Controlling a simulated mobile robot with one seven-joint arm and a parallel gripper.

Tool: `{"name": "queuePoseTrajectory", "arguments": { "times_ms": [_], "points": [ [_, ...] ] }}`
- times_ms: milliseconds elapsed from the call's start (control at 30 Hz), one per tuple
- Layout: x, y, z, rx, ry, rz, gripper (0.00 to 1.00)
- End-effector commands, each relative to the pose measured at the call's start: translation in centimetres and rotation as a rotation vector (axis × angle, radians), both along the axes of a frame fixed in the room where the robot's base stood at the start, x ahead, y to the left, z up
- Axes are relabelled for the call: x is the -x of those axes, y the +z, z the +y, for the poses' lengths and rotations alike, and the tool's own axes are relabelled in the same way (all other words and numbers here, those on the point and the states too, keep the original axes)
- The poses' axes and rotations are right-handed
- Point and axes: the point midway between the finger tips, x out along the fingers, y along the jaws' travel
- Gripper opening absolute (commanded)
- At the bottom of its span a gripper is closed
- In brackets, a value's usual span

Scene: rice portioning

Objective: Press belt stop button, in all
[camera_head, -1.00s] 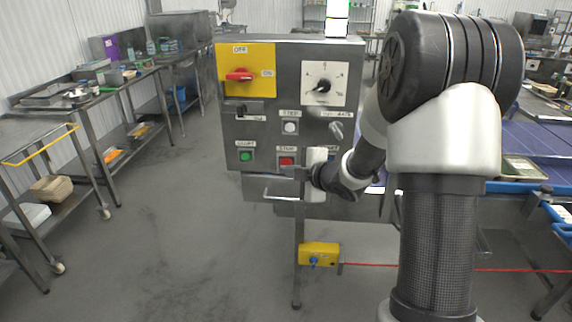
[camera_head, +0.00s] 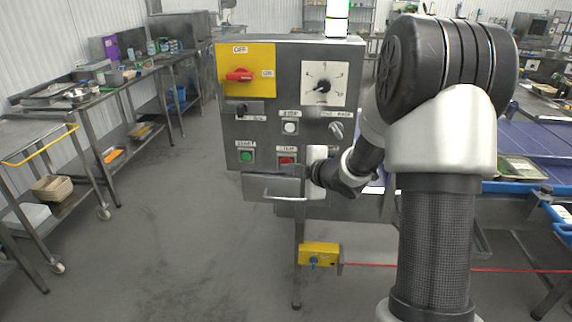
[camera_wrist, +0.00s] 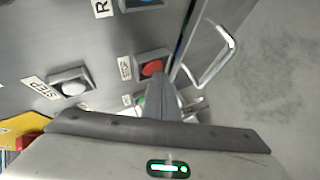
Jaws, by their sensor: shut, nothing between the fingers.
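The grey control panel (camera_head: 262,140) stands ahead. The red stop button (camera_head: 286,161) is low on its face, right of the green start button (camera_head: 246,156). In the wrist view the red stop button (camera_wrist: 152,68) shows in its square frame beside its label, just beyond my fingertips. My gripper (camera_wrist: 158,84) is shut and empty, its fingers pointing at the panel near the red button. In the head view my gripper (camera_head: 297,166) is small, at the button's lower right. I cannot tell whether the tips touch the panel. The fingers partly hide the green button (camera_wrist: 142,100) in the wrist view.
A white step button (camera_head: 290,128) sits above the red one; a yellow plate with a red rotary switch (camera_head: 239,75) is at upper left. A metal handle (camera_wrist: 212,55) juts out near my fingers. A yellow box with a red cord (camera_head: 319,254) is below. Floor at left is open.

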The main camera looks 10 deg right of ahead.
Motion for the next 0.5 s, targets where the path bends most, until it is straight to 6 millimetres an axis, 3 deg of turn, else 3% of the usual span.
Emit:
{"name": "queuePoseTrajectory", "arguments": {
  "times_ms": [500],
  "points": [
    [-0.62,-0.02,-0.22,0.0,0.0,0.0,0.0]
  ]
}}
